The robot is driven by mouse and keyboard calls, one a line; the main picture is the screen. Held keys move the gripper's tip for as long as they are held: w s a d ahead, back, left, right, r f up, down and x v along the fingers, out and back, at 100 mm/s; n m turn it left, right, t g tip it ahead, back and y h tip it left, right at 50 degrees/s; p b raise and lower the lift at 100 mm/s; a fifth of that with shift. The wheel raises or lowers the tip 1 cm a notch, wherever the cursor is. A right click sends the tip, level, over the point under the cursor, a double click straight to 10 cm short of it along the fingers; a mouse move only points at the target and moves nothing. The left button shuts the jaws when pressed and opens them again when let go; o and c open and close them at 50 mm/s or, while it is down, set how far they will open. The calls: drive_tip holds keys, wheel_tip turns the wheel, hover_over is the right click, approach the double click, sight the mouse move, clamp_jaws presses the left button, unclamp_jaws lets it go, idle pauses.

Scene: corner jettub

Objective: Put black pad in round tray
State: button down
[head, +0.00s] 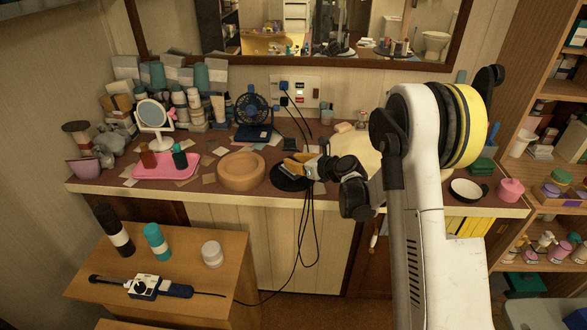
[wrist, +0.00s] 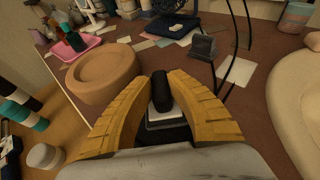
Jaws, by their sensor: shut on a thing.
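My gripper (head: 298,168) is low over the front of the counter, its yellow fingers closed in on a small black piece with a pale grey square part. This piece, which I take to be the black pad (wrist: 160,92), sits between the fingers in the wrist view (wrist: 160,84); its lower part is hidden. In the head view the fingers cover it. The round tray (head: 240,181), tan and shallow, stands on the counter just left of my gripper. It also shows left of the fingers in the wrist view (wrist: 102,92). The pad is outside the tray.
A black round shape (head: 287,184) lies below the fingers, with dark cables (head: 308,230) hanging near it. A fan (head: 253,112) stands behind. A pink tray (head: 166,169) with bottles is left of the round tray. A small dark block (wrist: 203,46) lies beyond the fingers.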

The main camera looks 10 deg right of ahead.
drive_tip(key=shift+f, duration=0.8)
drive_tip(key=shift+r, duration=0.15)
drive_tip(key=c, duration=1.4)
unclamp_jaws()
drive_tip(key=shift+s, duration=0.1)
